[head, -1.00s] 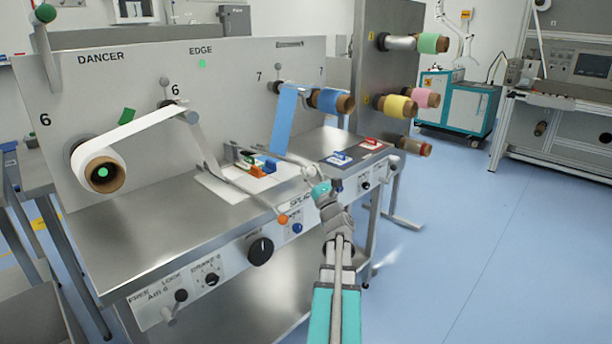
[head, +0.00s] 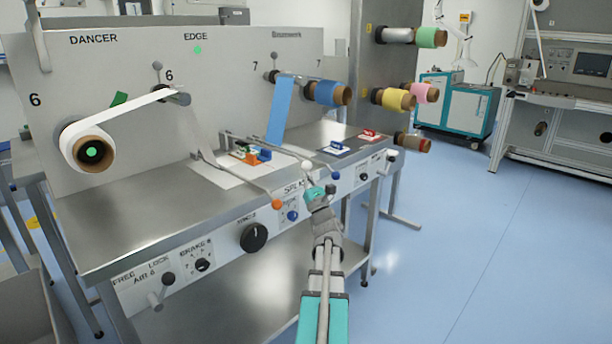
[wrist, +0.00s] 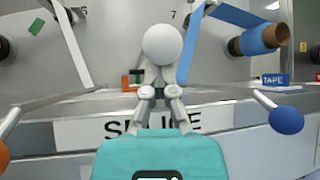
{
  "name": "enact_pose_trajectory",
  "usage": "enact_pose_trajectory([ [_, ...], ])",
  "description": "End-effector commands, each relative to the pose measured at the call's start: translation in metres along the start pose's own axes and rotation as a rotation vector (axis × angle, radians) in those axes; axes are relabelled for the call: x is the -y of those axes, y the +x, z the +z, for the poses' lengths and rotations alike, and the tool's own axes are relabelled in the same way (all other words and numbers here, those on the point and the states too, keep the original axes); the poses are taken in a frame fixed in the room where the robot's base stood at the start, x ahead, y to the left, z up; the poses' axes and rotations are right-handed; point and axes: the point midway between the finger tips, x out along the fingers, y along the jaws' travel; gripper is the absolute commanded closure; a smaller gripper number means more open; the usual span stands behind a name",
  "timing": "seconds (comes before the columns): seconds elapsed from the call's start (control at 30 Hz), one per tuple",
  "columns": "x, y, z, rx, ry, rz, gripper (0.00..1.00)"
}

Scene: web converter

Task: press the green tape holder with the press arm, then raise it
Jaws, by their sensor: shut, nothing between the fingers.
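The green tape holder (head: 238,152) is a small block on the white splice plate, beside an orange and a blue one. In the wrist view a dark green and orange block shows behind my fingers. Thin metal arms lie over the table; one ends in an orange ball (head: 277,204) and one in a blue ball (head: 336,175). A white ball (wrist: 163,44) stands at my fingertips, also seen in the head view (head: 307,167); whether it touches them I cannot tell. My gripper (wrist: 160,88) is shut and empty at the table's front edge, between the orange and blue balls.
The front panel carries a black dial (head: 254,238) and smaller knobs. A white web roll (head: 88,148) and a blue tape roll (head: 328,93) hang on the back panel. Blue and red holders lie to the right. The floor on the right is clear.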

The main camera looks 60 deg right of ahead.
Motion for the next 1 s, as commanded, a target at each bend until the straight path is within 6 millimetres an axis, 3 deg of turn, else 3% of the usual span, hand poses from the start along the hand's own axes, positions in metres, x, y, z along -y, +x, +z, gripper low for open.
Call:
enact_pose_trajectory([
  [0.07,0.0005,-0.0010,0.0019,0.002,0.000,-0.001,0.92],
  [0.43,0.0052,-0.0017,0.0033,0.003,-0.002,-0.009,0.23],
  [1.0,0.0060,-0.0014,0.0029,0.002,-0.002,-0.010,0.22],
])
